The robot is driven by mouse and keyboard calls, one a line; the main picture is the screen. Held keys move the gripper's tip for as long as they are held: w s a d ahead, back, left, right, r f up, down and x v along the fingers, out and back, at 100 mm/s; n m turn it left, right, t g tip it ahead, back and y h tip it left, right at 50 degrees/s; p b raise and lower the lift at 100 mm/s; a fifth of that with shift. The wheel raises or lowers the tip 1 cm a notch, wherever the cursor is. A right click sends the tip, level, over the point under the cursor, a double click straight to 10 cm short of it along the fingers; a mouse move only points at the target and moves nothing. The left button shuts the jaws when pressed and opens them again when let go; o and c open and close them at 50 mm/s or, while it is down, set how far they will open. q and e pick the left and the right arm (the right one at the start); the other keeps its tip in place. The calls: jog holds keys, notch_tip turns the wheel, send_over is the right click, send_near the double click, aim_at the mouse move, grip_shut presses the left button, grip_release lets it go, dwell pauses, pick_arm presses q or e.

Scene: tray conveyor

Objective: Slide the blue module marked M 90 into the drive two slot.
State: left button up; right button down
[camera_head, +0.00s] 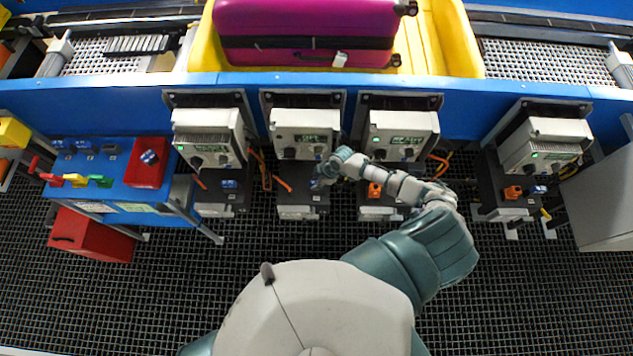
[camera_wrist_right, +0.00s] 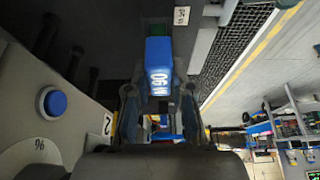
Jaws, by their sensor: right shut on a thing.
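The blue module marked M 90 (camera_wrist_right: 159,62) is between the fingers of my right gripper (camera_wrist_right: 160,95) in the right wrist view. My right gripper is shut on it, and its far end meets a dark opening. How deep it sits there I cannot tell. In the head view my right gripper (camera_head: 326,172) is just below the second drive from the left (camera_head: 305,122), at its dark lower unit (camera_head: 298,196); the module is hard to make out there. In the wrist view a label 2 (camera_wrist_right: 107,124) is on the grey housing beside the gripper. My left gripper is not in view.
Other drives stand at left (camera_head: 207,122), right (camera_head: 402,122) and far right (camera_head: 556,130). A blue cart (camera_head: 125,190) carries a red box (camera_head: 146,176) and small parts. Orange cables hang between drives. A yellow tray (camera_head: 450,40) holds a magenta suitcase (camera_head: 300,18). A blue button (camera_wrist_right: 54,103) is beside the gripper.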

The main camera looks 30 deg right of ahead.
jog(key=shift+f+b, duration=0.65)
jog(key=shift+f, duration=0.25)
jog(key=c, duration=0.9)
grip_release()
jog(key=shift+c, duration=0.2)
jog(key=shift+r, duration=0.1)
jog(key=v, duration=1.1)
jog(key=shift+r, duration=0.4)
jog(key=shift+d, duration=0.15)
